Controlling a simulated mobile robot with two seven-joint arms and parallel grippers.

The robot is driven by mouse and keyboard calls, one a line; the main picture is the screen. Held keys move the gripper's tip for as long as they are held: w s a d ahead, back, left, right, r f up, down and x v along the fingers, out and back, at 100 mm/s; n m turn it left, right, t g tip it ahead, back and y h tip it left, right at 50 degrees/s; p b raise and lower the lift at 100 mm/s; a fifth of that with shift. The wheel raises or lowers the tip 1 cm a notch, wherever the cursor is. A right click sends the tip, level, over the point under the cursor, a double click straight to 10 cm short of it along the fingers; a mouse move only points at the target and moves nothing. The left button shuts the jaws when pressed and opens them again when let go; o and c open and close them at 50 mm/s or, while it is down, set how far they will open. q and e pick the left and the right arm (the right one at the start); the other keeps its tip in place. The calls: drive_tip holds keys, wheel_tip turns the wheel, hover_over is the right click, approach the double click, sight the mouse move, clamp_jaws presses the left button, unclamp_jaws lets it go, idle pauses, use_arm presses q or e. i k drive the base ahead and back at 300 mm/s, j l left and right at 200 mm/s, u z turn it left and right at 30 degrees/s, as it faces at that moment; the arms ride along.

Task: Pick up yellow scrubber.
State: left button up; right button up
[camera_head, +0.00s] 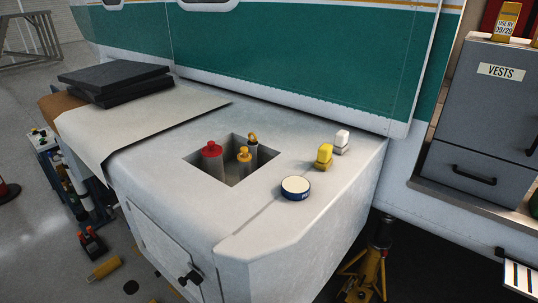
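A small yellow scrubber (324,156) stands on the light grey top surface (265,212) of the helicopter's side, toward its right end. It looks like a small block with a paler top. A similar white one (341,142) stands just behind it to the right, close by. A round blue tin with a pale lid (295,188) lies in front of it to the left. Neither of my grippers shows in the head view.
Left of the scrubber is a square recess (226,183) holding red- and yellow-topped bottles. Black pads (116,82) lie on a pale sheet at the back left. The green and white body wall (300,50) rises behind. A grey drawer cabinet (480,110) stands at right.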

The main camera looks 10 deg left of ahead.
sight(324, 160)
drive_tip(key=l+u, duration=0.15)
drive_tip(key=u, duration=0.85)
drive_tip(key=l+u, duration=0.45)
drive_tip(key=k+l+u, duration=0.1)
drive_tip(key=l+u, duration=0.3)
drive_tip(key=l, duration=0.2)
